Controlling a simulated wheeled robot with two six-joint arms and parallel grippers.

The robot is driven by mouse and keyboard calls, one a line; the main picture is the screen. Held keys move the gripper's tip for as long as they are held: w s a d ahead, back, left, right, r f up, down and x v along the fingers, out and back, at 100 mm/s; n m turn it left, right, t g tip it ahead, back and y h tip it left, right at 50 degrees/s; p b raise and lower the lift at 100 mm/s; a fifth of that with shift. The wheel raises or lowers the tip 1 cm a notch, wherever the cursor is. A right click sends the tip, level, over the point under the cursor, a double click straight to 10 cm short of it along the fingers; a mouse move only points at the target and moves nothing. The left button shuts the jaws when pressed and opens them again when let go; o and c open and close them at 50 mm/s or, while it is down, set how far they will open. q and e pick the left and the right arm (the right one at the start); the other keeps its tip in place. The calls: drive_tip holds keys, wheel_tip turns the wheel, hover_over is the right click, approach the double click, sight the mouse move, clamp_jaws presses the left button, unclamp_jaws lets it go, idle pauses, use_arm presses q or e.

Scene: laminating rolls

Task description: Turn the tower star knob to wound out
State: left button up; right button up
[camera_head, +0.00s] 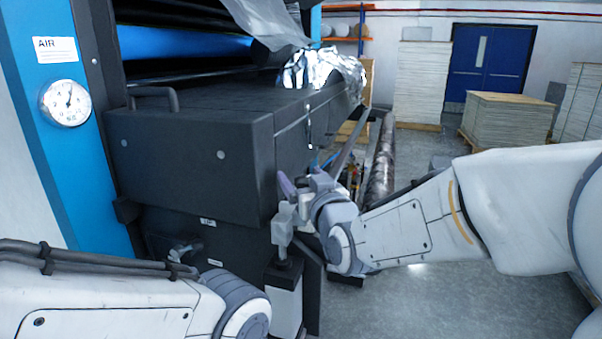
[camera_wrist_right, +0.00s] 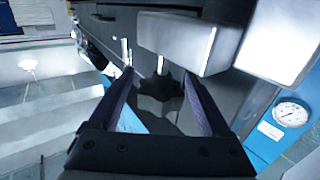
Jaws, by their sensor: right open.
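My right gripper (camera_head: 290,186) is beside the right end of the black machine housing, low near its corner. In the right wrist view my right gripper (camera_wrist_right: 159,76) is open, with its two dark fingers apart. A black lobed knob, which looks like the star knob (camera_wrist_right: 160,86), shows between and beyond the fingers. I cannot tell whether they touch it. I cannot make out the knob in the head view.
The black housing (camera_head: 190,150) with a blue frame and an air gauge (camera_head: 67,103) fills the left. Crinkled silver film (camera_head: 322,70) lies over its top. A long dark roller (camera_head: 381,165) stretches behind my right gripper.

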drive_tip(key=shift+w+a, duration=0.15)
drive_tip(key=shift+w, duration=0.45)
clamp_jaws()
